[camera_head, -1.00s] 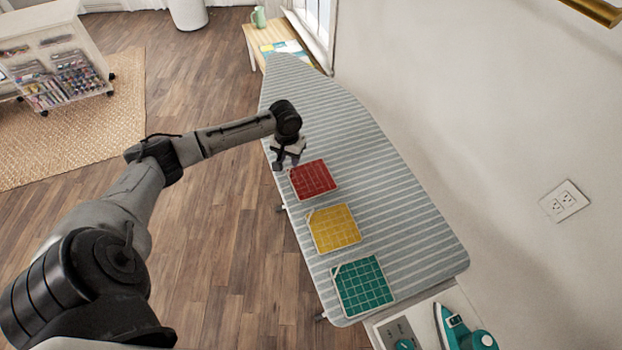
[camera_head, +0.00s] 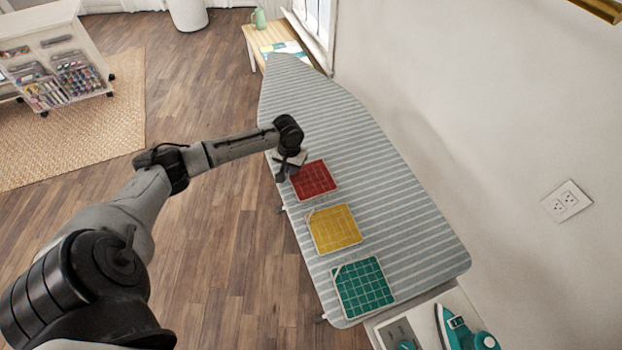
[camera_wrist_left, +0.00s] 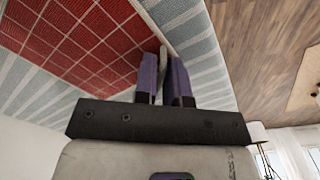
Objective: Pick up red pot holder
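The red pot holder (camera_head: 313,181) lies on the striped ironing board, near the board's left edge. It has a white grid pattern and a pale edge, and it fills the upper left of the left wrist view (camera_wrist_left: 75,40). My left gripper (camera_head: 286,176) is at its upper left corner. In the left wrist view, the two purple fingers (camera_wrist_left: 165,75) are close together, with the pale corner loop of the pot holder between them. The pot holder still looks flat on the board. My right gripper is not in view.
A yellow pot holder (camera_head: 334,229) and a green pot holder (camera_head: 363,287) lie nearer on the ironing board (camera_head: 400,215). A teal iron (camera_head: 460,330) stands at the board's near end. The wall is close on the right; the board's far part is clear.

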